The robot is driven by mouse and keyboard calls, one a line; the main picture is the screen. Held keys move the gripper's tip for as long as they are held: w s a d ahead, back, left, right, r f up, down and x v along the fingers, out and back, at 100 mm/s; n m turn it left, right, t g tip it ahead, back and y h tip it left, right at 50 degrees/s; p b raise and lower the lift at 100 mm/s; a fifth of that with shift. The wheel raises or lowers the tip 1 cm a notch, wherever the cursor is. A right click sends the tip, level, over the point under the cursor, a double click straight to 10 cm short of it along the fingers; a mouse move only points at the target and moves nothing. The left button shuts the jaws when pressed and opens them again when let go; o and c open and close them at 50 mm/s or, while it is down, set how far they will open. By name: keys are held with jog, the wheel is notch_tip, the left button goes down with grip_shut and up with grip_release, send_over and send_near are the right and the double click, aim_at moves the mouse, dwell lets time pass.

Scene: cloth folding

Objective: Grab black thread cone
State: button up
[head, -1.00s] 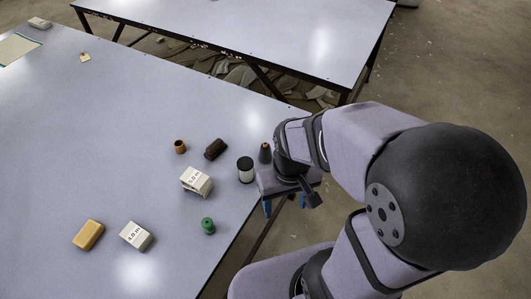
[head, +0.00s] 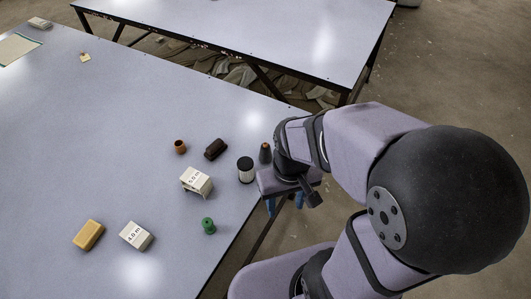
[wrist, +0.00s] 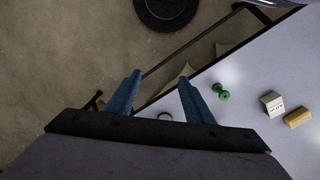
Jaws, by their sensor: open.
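The black thread cone (head: 265,154), dark with an orange tip, stands upright near the table's right edge in the head view, just left of my wrist. My gripper (head: 284,204) is open, its blue fingers pointing down beyond the table edge, nearer the camera than the cone and apart from it. In the wrist view the open fingers (wrist: 160,78) have nothing between them but floor and a table leg. I cannot make out the cone in the wrist view.
A black-and-white spool (head: 245,170) stands left of my gripper. A green spool (head: 208,226), white boxes (head: 196,181), a yellow block (head: 88,235), a dark brown roll (head: 215,149) and a small brown spool (head: 180,147) lie on the table (head: 120,130).

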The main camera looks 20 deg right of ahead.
notch_tip(320, 180, up, 4)
jog(key=w+d+f+t+h+b, duration=0.25)
jog(key=w+d+t, duration=0.35)
jog(key=w, duration=0.6)
notch_tip(320, 180, up, 2)
jog(key=n+t+y+b, duration=0.4)
jog(key=t+y+b, duration=0.5)
jog(key=t, duration=0.2)
send_over(267, 146)
jog(key=d+v, duration=0.1)
jog(key=v, duration=0.2)
jog(key=f, duration=1.1)
jog(key=a+f, duration=0.1)
jog(key=f, duration=0.5)
jog(key=shift+w+f, duration=0.1)
jog(key=shift+w, duration=0.1)
jog(key=shift+p+x, duration=0.45)
jog(key=shift+x, duration=0.6)
jog(key=shift+w+a, duration=0.15)
jog(key=shift+w, duration=0.25)
jog(key=x, duration=0.1)
jog(key=p+x, duration=0.1)
jog(key=x, duration=0.1)
jog(key=shift+a+r, duration=0.15)
jog(key=shift+r, duration=0.2)
jog(key=shift+w+a+f+p, duration=0.1)
jog(key=shift+w+a+p, duration=0.15)
jog(key=shift+w, duration=0.35)
jog(key=shift+c, duration=0.3)
